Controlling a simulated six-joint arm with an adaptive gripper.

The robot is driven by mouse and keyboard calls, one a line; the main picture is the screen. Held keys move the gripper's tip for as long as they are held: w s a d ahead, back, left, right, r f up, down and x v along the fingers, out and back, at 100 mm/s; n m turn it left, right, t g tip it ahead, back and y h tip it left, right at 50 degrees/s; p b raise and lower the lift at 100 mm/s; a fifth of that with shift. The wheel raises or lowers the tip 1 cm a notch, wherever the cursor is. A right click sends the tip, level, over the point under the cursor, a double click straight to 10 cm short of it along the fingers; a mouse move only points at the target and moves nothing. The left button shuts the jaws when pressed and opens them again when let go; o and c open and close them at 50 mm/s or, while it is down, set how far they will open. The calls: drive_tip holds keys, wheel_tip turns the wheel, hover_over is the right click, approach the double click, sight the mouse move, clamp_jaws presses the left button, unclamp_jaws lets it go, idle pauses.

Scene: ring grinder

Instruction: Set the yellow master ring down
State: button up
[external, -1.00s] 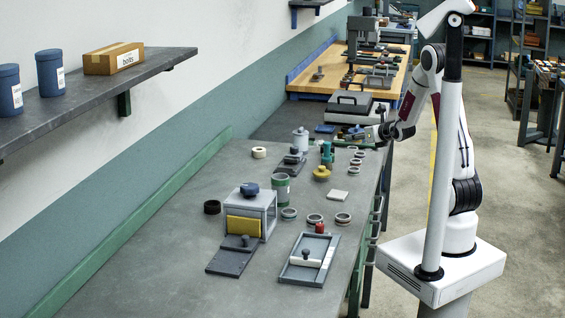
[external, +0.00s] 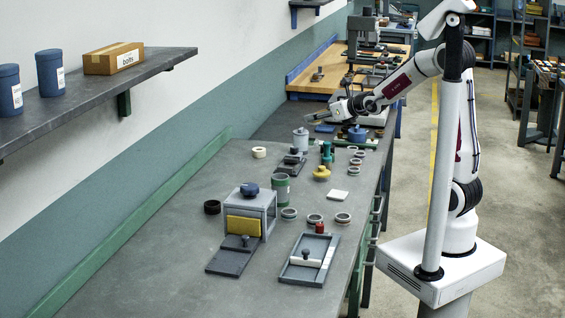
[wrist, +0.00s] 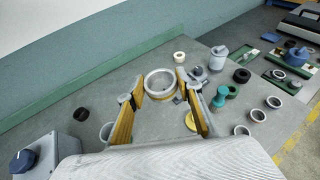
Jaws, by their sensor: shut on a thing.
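In the wrist view, my gripper (wrist: 160,86) is shut on a ring, the yellow master ring (wrist: 160,93), between its two long yellow-edged fingers. The ring has a pale grey inside and a yellowish outer side. It appears held above the grey bench. In the external view my gripper (external: 312,117) is at the far end of the bench, above its surface, and the ring is too small to make out there.
The grey bench (external: 150,255) holds a box fixture with a yellow front (external: 243,226), a tray with a red knob (external: 303,270), a green can (external: 281,190), a black ring (external: 212,207) and several loose rings. A grey canister (external: 300,140) stands near the far end. The bench's left part is clear.

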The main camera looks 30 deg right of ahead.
drive_tip(key=s+a+r+n+g+y, duration=0.2)
drive_tip(key=s+a+r+n+y, duration=0.2)
drive_tip(key=s+a+r, duration=1.4)
drive_tip(key=m+t+h, duration=0.3)
drive_tip(key=m+h, duration=0.3)
drive_tip(key=h, duration=0.1)
hover_over(191, 242)
wheel_tip(191, 242, down, 32)
drive_tip(key=shift+w+f, duration=0.1)
drive_tip(key=shift+f, duration=3.1)
drive_tip(key=shift+m, duration=0.3)
drive_tip(key=shift+d+f, duration=0.1)
drive_tip(key=shift+f, duration=1.8)
